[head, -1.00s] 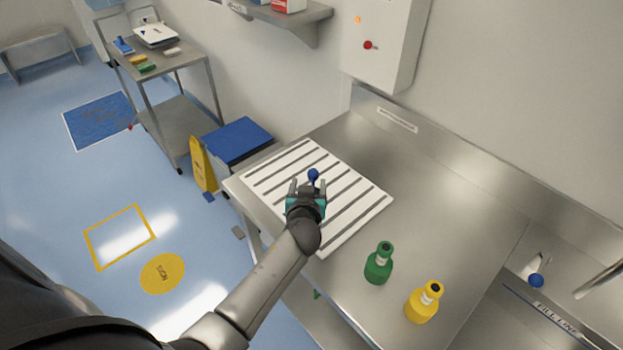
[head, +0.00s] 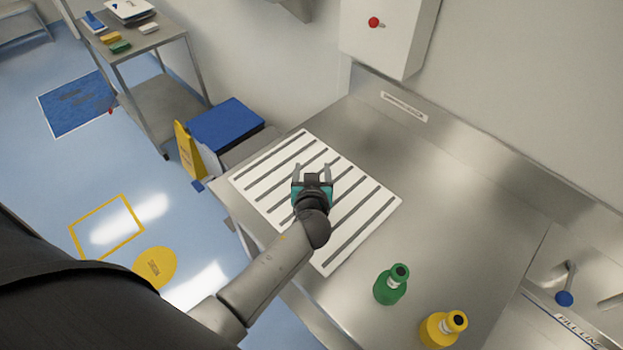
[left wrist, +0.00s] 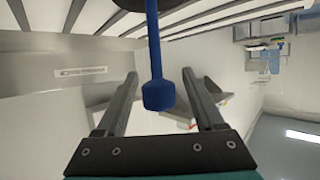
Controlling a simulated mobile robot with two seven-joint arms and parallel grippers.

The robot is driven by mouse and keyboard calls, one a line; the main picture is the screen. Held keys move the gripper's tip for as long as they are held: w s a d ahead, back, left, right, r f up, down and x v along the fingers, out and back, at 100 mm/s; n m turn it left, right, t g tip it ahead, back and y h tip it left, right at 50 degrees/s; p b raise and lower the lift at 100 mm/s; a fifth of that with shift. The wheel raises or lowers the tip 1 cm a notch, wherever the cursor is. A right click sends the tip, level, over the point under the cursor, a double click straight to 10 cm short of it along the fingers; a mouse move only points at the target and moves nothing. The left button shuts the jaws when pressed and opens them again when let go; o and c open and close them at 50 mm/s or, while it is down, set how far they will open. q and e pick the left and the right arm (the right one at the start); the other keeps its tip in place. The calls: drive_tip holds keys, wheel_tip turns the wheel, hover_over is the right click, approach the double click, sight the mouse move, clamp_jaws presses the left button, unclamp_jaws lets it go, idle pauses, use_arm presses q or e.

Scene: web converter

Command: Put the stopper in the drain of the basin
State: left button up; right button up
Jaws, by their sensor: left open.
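The stopper (left wrist: 158,95) shows in the left wrist view as a blue rod with a thick knob and a dark disc at the top edge. Its knob lies between the fingers of my left gripper (left wrist: 160,90), with gaps on both sides. In the head view my left gripper (head: 312,170) is open over the white slatted rack (head: 372,228), and the stopper is hidden there. The basin (head: 540,325) shows only partly at the lower right, with a "FILL LINE" strip. Its drain is out of view. My right gripper is not in view.
A green bottle (head: 390,286) and a yellow bottle (head: 441,330) stand on the steel counter (head: 450,190) right of the rack. A blue-knobbed lever (head: 565,297) is by the basin. A blue-lidded bin (head: 226,124) stands left of the counter. The counter behind the bottles is clear.

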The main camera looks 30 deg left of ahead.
use_arm(q)
drive_tip(key=shift+d, duration=0.1)
drive_tip(key=shift+c, duration=1.8)
drive_tip(key=c, duration=0.3)
clamp_jaws()
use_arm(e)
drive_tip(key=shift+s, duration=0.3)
